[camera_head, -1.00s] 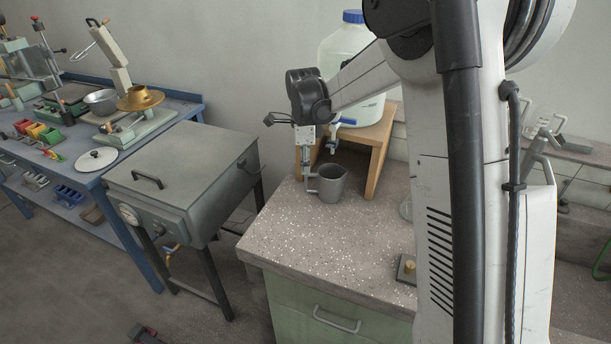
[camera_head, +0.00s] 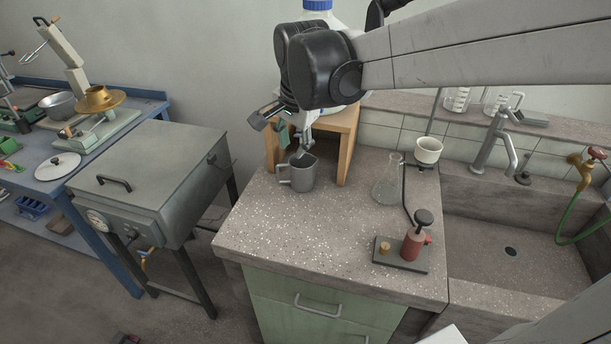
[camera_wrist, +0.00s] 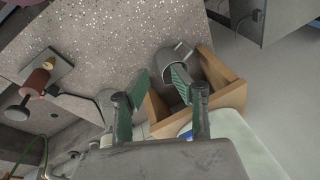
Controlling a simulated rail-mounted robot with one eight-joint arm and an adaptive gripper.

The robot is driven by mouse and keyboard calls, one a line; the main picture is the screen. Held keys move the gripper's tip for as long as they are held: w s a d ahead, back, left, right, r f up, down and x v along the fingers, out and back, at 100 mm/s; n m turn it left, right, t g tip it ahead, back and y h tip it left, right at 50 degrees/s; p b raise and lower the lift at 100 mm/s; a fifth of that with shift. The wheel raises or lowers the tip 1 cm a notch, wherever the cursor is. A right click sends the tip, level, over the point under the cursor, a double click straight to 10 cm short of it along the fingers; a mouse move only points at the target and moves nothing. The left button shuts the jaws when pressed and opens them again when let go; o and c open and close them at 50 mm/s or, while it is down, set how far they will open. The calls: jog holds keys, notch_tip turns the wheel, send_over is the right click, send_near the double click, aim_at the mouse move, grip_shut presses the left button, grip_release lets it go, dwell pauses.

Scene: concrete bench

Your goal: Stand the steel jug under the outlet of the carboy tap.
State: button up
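The grey steel jug (camera_head: 301,174) stands upright on the speckled bench top, just in front of the wooden stand (camera_head: 347,150), with its handle to the left. It also shows in the wrist view (camera_wrist: 168,60), partly behind one finger. My gripper (camera_head: 292,143) is above and behind the jug in the head view. In the wrist view my gripper (camera_wrist: 160,82) has its green-padded fingers apart with nothing between them. The carboy with its blue cap (camera_head: 317,5) is mostly hidden behind my arm. The tap and its outlet are hidden, so I cannot tell how the jug lines up with them.
A glass flask (camera_head: 388,182), a white cup (camera_head: 428,151) and a red device on a dark plate (camera_head: 412,245) stand to the right. The sink (camera_head: 520,235) lies beyond them. A grey lidded box (camera_head: 150,175) stands left of the bench.

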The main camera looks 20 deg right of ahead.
jog(key=s+f+n+t, duration=0.1)
jog(key=s+n+t, duration=0.2)
jog(key=s+n, duration=0.8)
jog(key=s, duration=0.7)
jog(key=shift+f+t, duration=0.25)
jog(key=shift+t, duration=0.15)
dwell(0.3)
